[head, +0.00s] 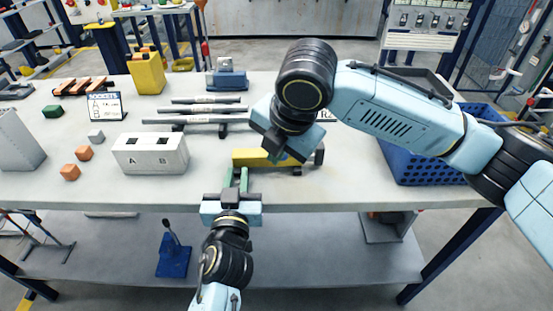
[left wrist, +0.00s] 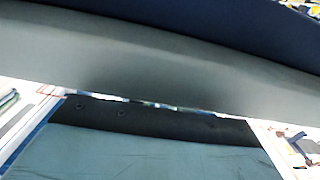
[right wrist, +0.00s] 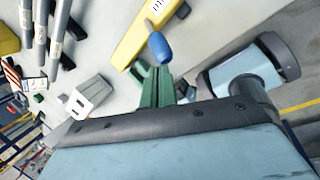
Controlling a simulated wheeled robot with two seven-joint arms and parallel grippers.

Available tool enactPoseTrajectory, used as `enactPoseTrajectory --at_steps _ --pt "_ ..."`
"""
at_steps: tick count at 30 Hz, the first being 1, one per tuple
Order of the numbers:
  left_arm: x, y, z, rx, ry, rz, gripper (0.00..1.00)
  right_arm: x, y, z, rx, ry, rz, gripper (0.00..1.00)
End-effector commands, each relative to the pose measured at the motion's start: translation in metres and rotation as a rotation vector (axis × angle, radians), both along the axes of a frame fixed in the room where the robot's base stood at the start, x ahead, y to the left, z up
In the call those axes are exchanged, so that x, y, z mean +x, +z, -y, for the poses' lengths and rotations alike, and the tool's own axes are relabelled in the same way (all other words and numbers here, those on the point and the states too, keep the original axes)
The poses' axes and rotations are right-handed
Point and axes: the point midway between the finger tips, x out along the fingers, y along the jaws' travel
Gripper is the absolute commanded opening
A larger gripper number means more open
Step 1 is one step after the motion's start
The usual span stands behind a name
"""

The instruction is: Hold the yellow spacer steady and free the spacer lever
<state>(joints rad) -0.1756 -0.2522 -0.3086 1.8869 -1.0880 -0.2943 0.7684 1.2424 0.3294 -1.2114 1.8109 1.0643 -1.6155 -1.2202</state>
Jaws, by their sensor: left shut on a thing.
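The yellow spacer (head: 246,157) lies near the bench's front edge in the head view; it also shows in the right wrist view (right wrist: 138,35). My left gripper (head: 236,178) comes up from the front edge, its green fingers shut at the spacer's near side. My right gripper (head: 284,150) is over the spacer's right part and hides it there. In the right wrist view, a lever's blue knob (right wrist: 158,46) stands just beyond the green fingertips; whether they hold it I cannot tell. The left wrist view shows no fingers or spacer.
A white box marked A and B (head: 150,153) stands left of the spacer. Grey rods (head: 205,110) lie behind it. A blue crate (head: 425,165) is at the right. Orange blocks (head: 70,172) and a yellow container (head: 147,75) are farther left.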

Motion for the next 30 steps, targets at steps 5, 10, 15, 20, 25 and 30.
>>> enactPoseTrajectory --at_steps 5,10,15,20,25,30 --pt "0.0 -0.001 -0.001 0.001 0.001 -0.001 0.0 0.014 0.011 0.002 -0.002 -0.009 0.005 0.0" --pt "0.0 -0.001 -0.001 0.001 0.002 -0.001 0.0 0.026 0.018 0.003 -0.004 -0.011 0.005 0.0" --pt "0.0 -0.001 -0.001 0.002 0.002 -0.001 0.0 0.038 0.023 0.003 -0.005 -0.012 0.003 0.0" --pt "0.0 -0.001 -0.002 0.002 0.003 -0.002 0.0 0.039 0.022 0.004 -0.007 -0.009 0.002 0.0" --pt "0.0 -0.002 -0.002 0.002 0.004 -0.003 0.0 0.039 0.023 0.004 -0.007 -0.009 0.0 0.0" --pt "0.0 -0.002 -0.002 0.002 0.005 -0.004 0.0 0.039 0.03 0.004 -0.006 -0.009 0.002 0.0"
